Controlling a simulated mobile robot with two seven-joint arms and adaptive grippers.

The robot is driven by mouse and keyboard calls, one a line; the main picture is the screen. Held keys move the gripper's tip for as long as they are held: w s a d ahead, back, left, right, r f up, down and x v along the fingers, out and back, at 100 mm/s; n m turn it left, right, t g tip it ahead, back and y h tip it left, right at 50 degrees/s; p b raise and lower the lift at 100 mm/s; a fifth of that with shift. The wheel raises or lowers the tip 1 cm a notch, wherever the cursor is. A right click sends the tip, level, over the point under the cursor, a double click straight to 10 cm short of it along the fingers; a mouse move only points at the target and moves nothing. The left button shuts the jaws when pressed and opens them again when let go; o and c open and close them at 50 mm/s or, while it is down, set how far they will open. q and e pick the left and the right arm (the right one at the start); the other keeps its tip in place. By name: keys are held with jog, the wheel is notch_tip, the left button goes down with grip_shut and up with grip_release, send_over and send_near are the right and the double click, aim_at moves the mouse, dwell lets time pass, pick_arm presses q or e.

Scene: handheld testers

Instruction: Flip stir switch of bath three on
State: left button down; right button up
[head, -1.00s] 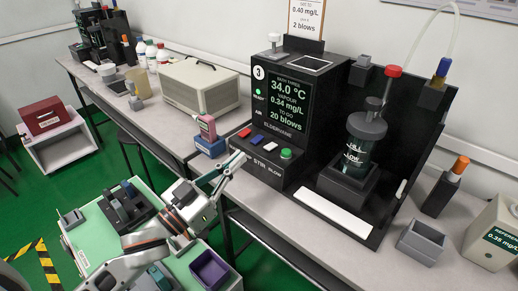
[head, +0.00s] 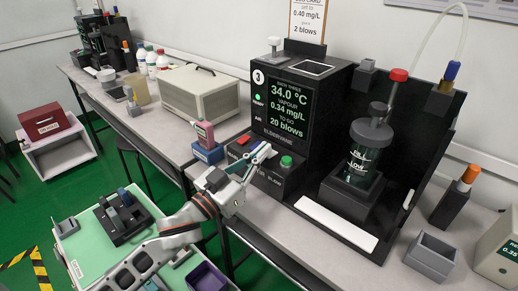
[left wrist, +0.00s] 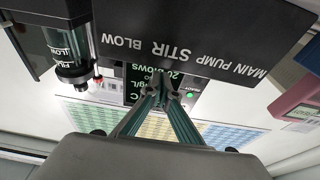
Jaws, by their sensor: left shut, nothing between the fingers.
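Bath three (head: 300,85) is a black unit with a lit screen reading 34.0 °C and 20 blows. Its front switch panel (head: 262,181) carries a red switch (head: 244,139) and a round green button (head: 286,161). My left gripper (head: 266,152) is shut and empty, its fingertips over the middle of the panel. They cover the stir switch area, so I cannot tell the switch's position or whether they touch it. In the left wrist view, the shut fingers (left wrist: 163,88) point toward the panel, with the upside-down labels MAIN, PUMP, STIR, BLOW (left wrist: 170,48). My right gripper is not in view.
A glass vessel (head: 365,165) stands right of the screen, with a white strip (head: 336,222) before it. A pink handheld tester (head: 205,135) in a blue holder stands left of the panel. A grey open box (head: 431,257) sits at the right.

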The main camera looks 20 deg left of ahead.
pick_arm(q)
jog(key=shift+f, duration=0.65)
jog(key=shift+s+r, duration=0.1)
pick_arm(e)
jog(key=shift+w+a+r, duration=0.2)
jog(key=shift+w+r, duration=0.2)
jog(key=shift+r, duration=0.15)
